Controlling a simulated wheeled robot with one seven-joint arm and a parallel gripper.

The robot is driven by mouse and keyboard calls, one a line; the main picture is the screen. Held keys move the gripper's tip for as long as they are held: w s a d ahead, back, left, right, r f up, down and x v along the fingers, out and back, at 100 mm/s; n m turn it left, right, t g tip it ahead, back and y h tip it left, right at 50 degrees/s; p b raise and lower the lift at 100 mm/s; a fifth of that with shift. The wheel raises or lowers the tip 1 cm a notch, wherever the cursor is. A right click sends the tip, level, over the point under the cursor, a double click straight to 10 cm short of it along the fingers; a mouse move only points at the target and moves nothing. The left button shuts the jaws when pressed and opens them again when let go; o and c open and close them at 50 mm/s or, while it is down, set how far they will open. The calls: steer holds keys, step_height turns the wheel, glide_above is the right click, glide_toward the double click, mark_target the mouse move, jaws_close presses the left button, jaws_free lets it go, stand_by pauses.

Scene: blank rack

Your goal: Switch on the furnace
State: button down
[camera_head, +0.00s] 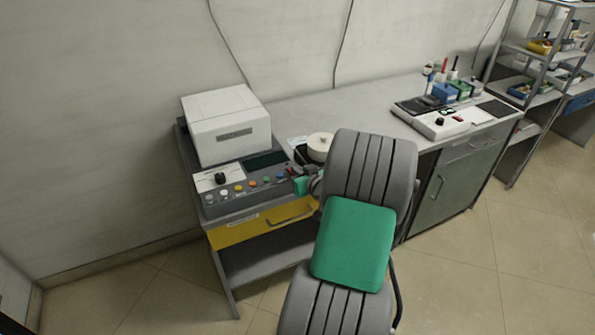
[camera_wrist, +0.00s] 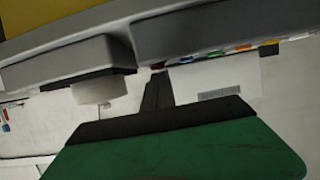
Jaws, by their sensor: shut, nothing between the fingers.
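The furnace (camera_head: 228,125) is a white box on a grey control console at the left end of the bench; it also shows at an odd angle in the wrist view (camera_wrist: 215,78). The console front (camera_head: 238,192) has a black knob (camera_head: 220,178) on a white plate and a row of coloured buttons (camera_head: 252,183). Some buttons also show in the wrist view (camera_wrist: 240,48). My gripper (camera_head: 293,172) is at the console's right end, partly hidden behind my arm. In the wrist view its black fingers (camera_wrist: 158,92) are together and empty. I cannot tell whether they touch the console.
A round white-lidded device (camera_head: 320,142) stands just right of the console, close to my gripper. A yellow drawer (camera_head: 235,231) with a handle is below. A white control unit (camera_head: 440,124) and coloured holders (camera_head: 445,92) stand further right on the bench.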

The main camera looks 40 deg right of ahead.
steer(key=shift+f+b, duration=0.55)
steer(key=shift+b, duration=0.5)
steer(key=shift+s+f+t+b, duration=0.1)
steer(key=shift+f+t+b, duration=0.25)
steer(key=shift+b, duration=0.75)
steer(key=shift+r, duration=0.5)
steer(key=r+v, duration=0.1)
steer(key=v, duration=1)
steer(key=shift+r+p, duration=0.35)
steer(key=shift+r, duration=0.1)
